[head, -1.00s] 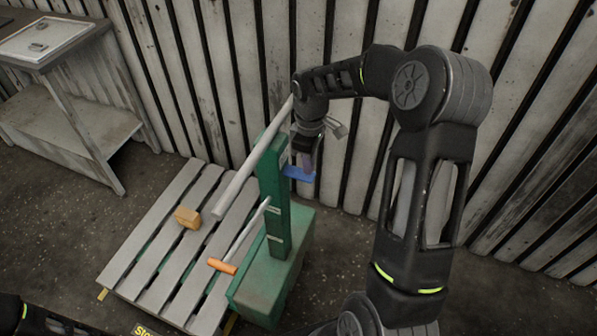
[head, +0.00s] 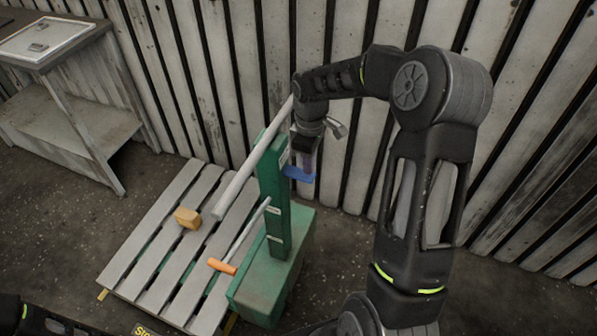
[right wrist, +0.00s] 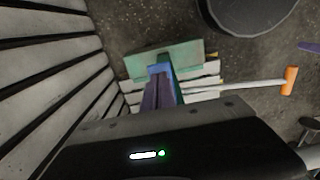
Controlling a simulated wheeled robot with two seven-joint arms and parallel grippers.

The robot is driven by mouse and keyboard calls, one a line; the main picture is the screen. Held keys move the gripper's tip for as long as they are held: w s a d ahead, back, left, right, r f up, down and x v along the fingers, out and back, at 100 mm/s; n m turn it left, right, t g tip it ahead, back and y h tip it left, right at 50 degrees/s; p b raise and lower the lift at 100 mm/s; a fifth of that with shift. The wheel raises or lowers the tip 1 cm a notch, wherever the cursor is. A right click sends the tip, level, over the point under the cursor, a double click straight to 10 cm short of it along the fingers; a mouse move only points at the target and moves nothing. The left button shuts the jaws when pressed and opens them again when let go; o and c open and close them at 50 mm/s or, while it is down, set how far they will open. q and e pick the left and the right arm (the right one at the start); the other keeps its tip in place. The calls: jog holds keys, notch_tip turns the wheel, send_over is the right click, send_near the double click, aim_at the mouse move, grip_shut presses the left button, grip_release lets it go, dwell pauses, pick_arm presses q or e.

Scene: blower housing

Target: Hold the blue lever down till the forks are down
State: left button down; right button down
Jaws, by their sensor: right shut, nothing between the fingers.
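The blue lever (head: 298,174) sticks out to the right from the upper part of the green post (head: 273,200) of the pallet truck. My right gripper (head: 305,164) is shut and empty, pointing down at the lever from above. In the right wrist view its closed fingers (right wrist: 158,92) overlap the blue lever (right wrist: 158,70); they look to be on or just over it, and I cannot tell whether they touch. The forks are hidden under the slatted pallet (head: 150,250), so their height does not show. My left gripper is not in view.
An orange-ended handle (head: 222,266) leans out left of the post. A long grey bar (head: 252,160) slants beside the post top. A small wooden block (head: 187,217) lies on the pallet. The slatted wall (head: 220,80) stands close behind; a workbench (head: 60,45) is at left.

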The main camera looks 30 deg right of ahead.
aim_at(308, 177)
dwell(0.4)
notch_tip(308, 177, down, 5)
jog(key=b, duration=0.3)
jog(key=shift+b, duration=0.4)
jog(key=shift+r+p, duration=0.55)
notch_tip(308, 177, up, 4)
jog(key=p, duration=0.3)
jog(key=shift+r, duration=0.1)
jog(key=shift+f, duration=0.2)
jog(key=shift+s, duration=0.1)
